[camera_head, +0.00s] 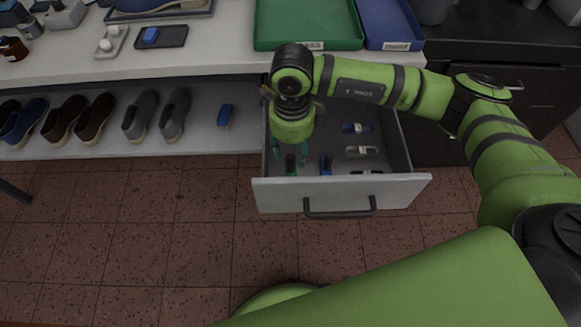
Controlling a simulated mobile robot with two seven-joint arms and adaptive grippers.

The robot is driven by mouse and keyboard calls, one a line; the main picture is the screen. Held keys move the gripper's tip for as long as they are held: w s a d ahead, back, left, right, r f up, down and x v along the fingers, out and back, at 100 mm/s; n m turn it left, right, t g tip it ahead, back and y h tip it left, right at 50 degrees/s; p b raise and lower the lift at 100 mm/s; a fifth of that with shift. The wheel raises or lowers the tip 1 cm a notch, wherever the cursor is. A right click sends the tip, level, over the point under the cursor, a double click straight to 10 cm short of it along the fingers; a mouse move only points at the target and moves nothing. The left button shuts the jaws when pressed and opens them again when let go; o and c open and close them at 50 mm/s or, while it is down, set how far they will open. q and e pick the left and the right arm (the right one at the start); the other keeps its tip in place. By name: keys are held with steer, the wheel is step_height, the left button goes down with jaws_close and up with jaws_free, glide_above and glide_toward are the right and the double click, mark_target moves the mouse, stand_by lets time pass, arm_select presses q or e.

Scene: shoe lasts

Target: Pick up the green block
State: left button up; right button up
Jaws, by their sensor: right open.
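A small dark green block (291,162) lies in the open drawer (340,192), near its front left corner. My right gripper (289,152) points down into the drawer just over the green block. Its fingers are open, one to each side of the block in the picture; whether they touch it I cannot tell. The wrist above hides part of the drawer's left side. My left gripper is not in view.
Blue blocks (326,164) and pale pieces (361,151) lie in the drawer to the right. The drawer's front wall and handle (339,212) stand close. A green tray (308,44) sits on the counter above. Shoes (174,116) line the shelf at left.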

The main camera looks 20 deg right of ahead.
mark_target(290, 156)
steer(key=shift+w+a+f+p, duration=0.1)
steer(key=shift+f+p, duration=0.25)
steer(key=shift+f, duration=1.8)
jaws_close()
